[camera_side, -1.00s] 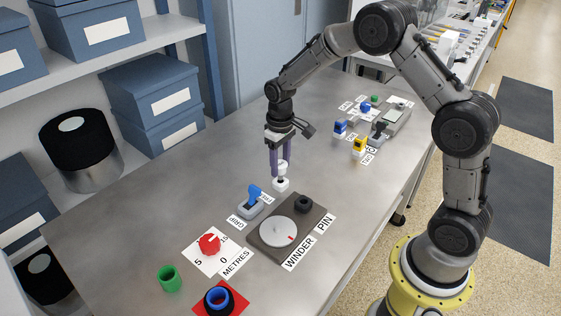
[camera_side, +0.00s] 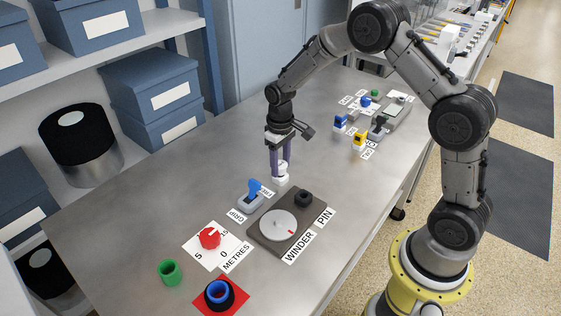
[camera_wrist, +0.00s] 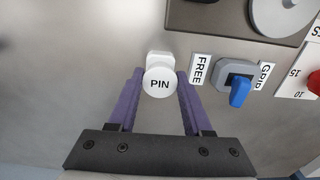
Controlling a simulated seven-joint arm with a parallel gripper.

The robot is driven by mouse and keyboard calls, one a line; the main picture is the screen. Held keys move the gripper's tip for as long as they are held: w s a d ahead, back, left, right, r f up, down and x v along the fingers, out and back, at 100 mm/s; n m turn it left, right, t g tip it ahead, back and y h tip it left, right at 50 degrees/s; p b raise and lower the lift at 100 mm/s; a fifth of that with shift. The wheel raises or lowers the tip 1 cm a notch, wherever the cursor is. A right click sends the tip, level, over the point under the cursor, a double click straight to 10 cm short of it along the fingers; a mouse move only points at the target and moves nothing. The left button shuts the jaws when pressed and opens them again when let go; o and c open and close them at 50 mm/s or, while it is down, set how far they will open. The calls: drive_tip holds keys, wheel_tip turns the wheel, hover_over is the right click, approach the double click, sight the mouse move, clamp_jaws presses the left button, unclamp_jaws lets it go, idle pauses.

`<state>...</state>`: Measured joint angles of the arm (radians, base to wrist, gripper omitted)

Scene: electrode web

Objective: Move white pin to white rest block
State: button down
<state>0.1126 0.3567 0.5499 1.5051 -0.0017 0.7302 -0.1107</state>
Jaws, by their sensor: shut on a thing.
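The white pin (camera_side: 280,172), its round top marked PIN in the wrist view (camera_wrist: 159,84), is between the purple fingers of my gripper (camera_side: 280,158), which are shut on it. The pin is upright. The white rest block (camera_side: 281,182) is directly below the pin on the metal table, and its edge shows just beyond the pin top in the wrist view (camera_wrist: 160,57). The pin is at or very close to the block's top. I cannot tell if it is seated, as the pin's lower end is hidden.
The winder plate (camera_side: 262,238) with a pale disc and dark collar (camera_side: 303,198) lies close by. The blue GRIP/FREE lever (camera_side: 255,188) stands to its left. A red METRES knob (camera_side: 209,238) and a green ring (camera_side: 170,271) are nearer. The table's left side is clear.

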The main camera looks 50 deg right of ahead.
sight(280, 164)
drive_tip(key=shift+f, duration=0.1)
drive_tip(key=shift+c, duration=1.2)
unclamp_jaws()
wheel_tip(280, 164, up, 14)
drive_tip(key=shift+f, duration=0.1)
